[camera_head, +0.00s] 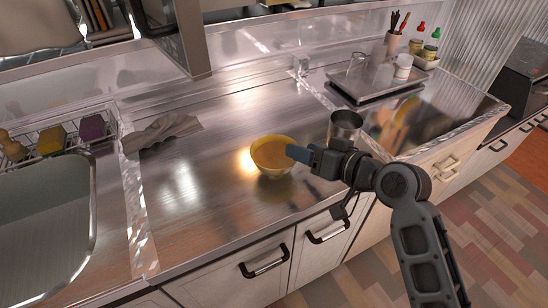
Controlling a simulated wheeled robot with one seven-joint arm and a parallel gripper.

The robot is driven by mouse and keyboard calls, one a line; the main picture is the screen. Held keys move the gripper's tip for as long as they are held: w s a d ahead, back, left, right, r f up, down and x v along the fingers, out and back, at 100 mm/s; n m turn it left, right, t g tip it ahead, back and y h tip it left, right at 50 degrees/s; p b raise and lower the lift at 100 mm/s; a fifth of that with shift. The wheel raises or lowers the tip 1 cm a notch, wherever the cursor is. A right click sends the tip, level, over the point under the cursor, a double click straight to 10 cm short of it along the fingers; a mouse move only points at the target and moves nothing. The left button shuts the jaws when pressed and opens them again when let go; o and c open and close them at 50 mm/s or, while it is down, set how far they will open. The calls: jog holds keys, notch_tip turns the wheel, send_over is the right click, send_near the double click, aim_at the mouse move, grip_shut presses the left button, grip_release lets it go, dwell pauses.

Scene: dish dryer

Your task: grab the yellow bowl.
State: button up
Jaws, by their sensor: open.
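The yellow bowl (268,159) sits upright on the steel counter (210,190), near its front edge. My gripper (291,151) reaches in from the right, its dark blue fingertips at the bowl's right rim. The gripper is open. The fingers overlap the rim in the picture; I cannot tell whether they touch it or straddle it. The bowl's far-right edge is partly hidden behind the fingertips.
A metal cup (345,124) stands just behind my gripper. A grey cloth (163,133) lies at the left, beside the sink (90,215). A tray (375,88) with a glass and white jar is at the back right. The counter left of the bowl is clear.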

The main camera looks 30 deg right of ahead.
aim_at(284, 144)
jog(key=x, duration=0.6)
jog(key=shift+d+f+p, duration=0.1)
jog(key=shift+f+p, duration=0.15)
jog(key=shift+p, duration=0.05)
grip_shut()
